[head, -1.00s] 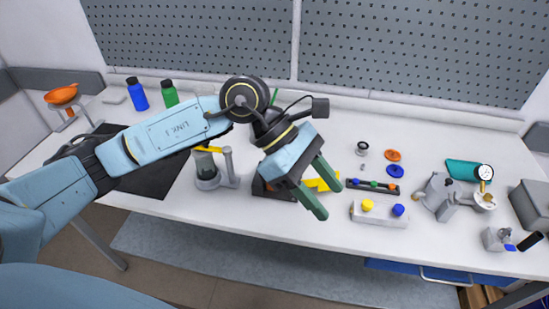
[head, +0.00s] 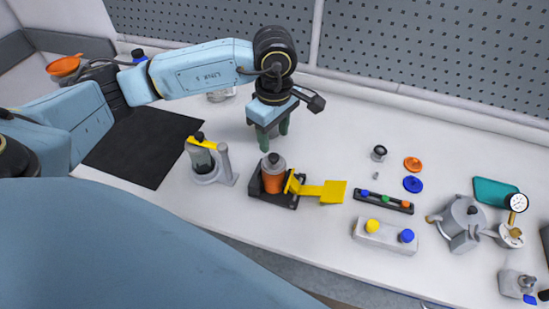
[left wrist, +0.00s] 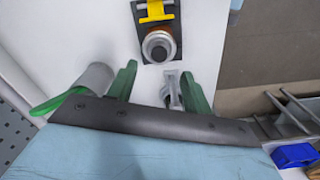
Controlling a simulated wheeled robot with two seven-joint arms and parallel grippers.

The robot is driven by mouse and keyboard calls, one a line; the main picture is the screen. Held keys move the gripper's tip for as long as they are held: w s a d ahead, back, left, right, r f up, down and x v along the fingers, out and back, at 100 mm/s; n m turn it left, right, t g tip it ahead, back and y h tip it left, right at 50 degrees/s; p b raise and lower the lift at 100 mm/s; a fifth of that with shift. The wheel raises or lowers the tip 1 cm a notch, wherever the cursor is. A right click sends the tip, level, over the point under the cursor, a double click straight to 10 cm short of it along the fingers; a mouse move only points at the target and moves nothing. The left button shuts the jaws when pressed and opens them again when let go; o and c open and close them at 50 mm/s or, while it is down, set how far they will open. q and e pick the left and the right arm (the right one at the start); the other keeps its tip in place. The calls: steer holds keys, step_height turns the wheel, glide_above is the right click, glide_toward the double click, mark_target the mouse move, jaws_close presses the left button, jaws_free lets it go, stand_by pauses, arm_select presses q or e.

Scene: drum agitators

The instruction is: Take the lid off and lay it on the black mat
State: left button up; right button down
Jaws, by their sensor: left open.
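An orange canister (head: 272,182) with a grey lid (head: 273,161) stands upright in a dark holder with a yellow lever. The lid also shows from above in the left wrist view (left wrist: 159,46). The black mat (head: 142,150) lies flat and bare at the left of the table, partly covered by my arm in the head view. My left gripper (head: 274,133) points down, open and empty, behind the canister and apart from it. Its green fingers (left wrist: 159,88) spread below the canister in the left wrist view. My right gripper is not in view.
A small rack (head: 383,201), a grey block with knobs (head: 386,237) and a metal pot (head: 463,216) stand right.

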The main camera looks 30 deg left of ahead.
mark_target(274, 156)
arm_select(q)
step_height(274, 156, down, 3)
steer(key=shift+f+p, duration=0.1)
steer(key=shift+p, duration=0.4)
step_height(274, 156, down, 3)
steer(key=shift+a+r+p, duration=0.15)
steer(key=shift+r+p, duration=0.05)
steer(key=shift+p, duration=0.1)
steer(key=shift+f, duration=0.5)
steer(key=c, duration=0.9)
steer(key=shift+w, duration=0.1)
steer(key=shift+c, duration=0.8)
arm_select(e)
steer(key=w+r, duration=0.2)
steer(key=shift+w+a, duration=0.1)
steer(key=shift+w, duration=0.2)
